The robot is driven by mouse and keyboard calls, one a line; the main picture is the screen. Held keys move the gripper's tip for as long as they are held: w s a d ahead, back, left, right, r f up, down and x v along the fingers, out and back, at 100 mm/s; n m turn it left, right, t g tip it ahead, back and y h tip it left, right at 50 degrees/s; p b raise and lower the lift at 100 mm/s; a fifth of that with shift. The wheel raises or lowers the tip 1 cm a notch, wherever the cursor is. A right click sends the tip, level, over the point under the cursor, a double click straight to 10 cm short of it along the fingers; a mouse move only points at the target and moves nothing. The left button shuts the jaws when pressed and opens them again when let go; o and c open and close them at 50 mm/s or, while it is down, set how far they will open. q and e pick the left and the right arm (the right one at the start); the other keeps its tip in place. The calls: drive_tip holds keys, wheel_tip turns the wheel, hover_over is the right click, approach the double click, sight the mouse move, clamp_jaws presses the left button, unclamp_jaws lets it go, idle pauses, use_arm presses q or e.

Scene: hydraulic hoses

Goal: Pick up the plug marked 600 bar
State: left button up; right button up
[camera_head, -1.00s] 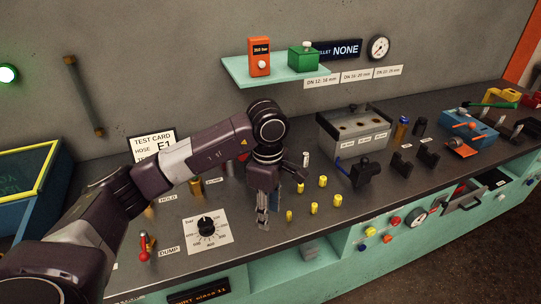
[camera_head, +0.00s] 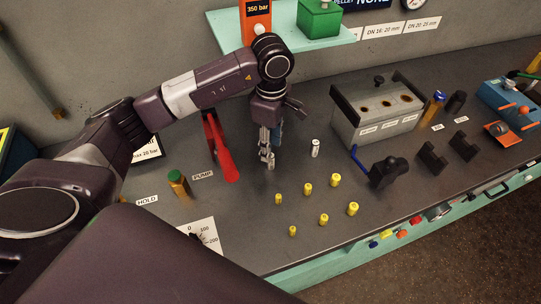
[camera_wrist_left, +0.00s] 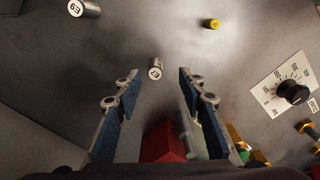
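Several small yellow plugs stand on the dark bench, among them a left one (camera_head: 278,199), a back one (camera_head: 308,188) and a front right one (camera_head: 353,209). Their markings are too small to read in the head view. A silver plug (camera_head: 315,148) stands behind them. My left gripper (camera_head: 267,160) points down, behind and left of the yellow plugs. In the left wrist view its fingers (camera_wrist_left: 158,75) are apart with nothing held. A silver plug (camera_wrist_left: 155,69) shows between the fingertips, apparently beyond them. My right gripper is not in view.
A red-handled pump lever (camera_head: 218,150) stands close left of my left gripper. A grey block with holes (camera_head: 377,110) and a black fitting with a blue handle (camera_head: 386,171) stand to the right. A shelf with an orange box (camera_head: 256,19) is above. A dial plate (camera_head: 196,238) is at front left.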

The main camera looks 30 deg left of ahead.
use_arm(q)
drive_tip(key=shift+a+f+p, duration=0.15)
drive_tip(key=shift+f+p, duration=0.2)
drive_tip(key=shift+f, duration=0.05)
drive_tip(key=f, duration=0.1)
drive_tip(key=f+p, duration=0.1)
drive_tip(key=f, duration=0.2)
drive_tip(key=shift+w+a+f+p, duration=0.15)
drive_tip(key=shift+w+a+p, duration=0.15)
drive_tip(key=shift+w+a, duration=0.1)
drive_tip(key=shift+f, duration=0.1)
drive_tip(key=shift+d, duration=0.1)
drive_tip(key=shift+c, duration=1.7)
clamp_jaws()
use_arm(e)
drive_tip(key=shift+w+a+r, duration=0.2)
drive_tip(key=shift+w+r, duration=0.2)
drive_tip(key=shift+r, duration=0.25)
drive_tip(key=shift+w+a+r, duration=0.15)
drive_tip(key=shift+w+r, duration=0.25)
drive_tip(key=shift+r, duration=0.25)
